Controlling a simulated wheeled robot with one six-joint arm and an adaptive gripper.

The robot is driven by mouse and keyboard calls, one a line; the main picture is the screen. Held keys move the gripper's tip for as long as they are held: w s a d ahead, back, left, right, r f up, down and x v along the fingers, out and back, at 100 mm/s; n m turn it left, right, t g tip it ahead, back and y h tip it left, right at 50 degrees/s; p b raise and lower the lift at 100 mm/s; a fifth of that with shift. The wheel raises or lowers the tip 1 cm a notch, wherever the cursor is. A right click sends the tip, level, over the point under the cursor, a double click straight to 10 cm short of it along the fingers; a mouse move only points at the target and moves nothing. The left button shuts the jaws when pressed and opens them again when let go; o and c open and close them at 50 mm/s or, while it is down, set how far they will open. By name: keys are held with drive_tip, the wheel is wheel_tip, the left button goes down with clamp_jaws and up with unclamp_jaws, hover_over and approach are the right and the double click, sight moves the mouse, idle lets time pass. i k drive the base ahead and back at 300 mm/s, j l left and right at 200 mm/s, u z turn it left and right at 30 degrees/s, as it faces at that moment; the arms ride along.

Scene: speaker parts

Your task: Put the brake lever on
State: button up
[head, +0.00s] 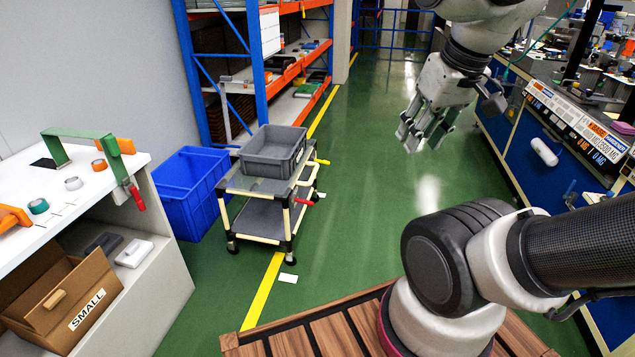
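A small cart (229,187) with cream tube legs and black joints stands on the green floor left of centre. A yellow lever-like piece (321,161) sticks out at its upper right corner. A red lever-like piece (304,201) sticks out lower on the same side. I cannot tell for sure which is the brake lever, or its position. My gripper (424,136) hangs in the air to the right of the cart, apart from it. Its fingers look spread, with nothing seen between them.
A grey crate (251,164) sits on the cart. A blue bin (188,213) stands beside it. A white bench (85,208) with a green clamp (88,140) is at left. Blue workbenches (500,125) are at right.

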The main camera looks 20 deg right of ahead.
sight(306, 201)
drive_tip(key=i+l+z, duration=0.1)
drive_tip(key=i, duration=0.4)
drive_tip(key=i+l+z, duration=0.1)
drive_tip(key=i, duration=0.4)
drive_tip(key=i+l, duration=0.2)
drive_tip(key=k, duration=0.6)
drive_tip(key=i+l+u, duration=0.15)
drive_tip(key=i+l, duration=0.15)
drive_tip(key=i, duration=0.15)
drive_tip(key=i+l+u, duration=0.1)
drive_tip(key=i+l, duration=0.25)
drive_tip(key=i, duration=0.1)
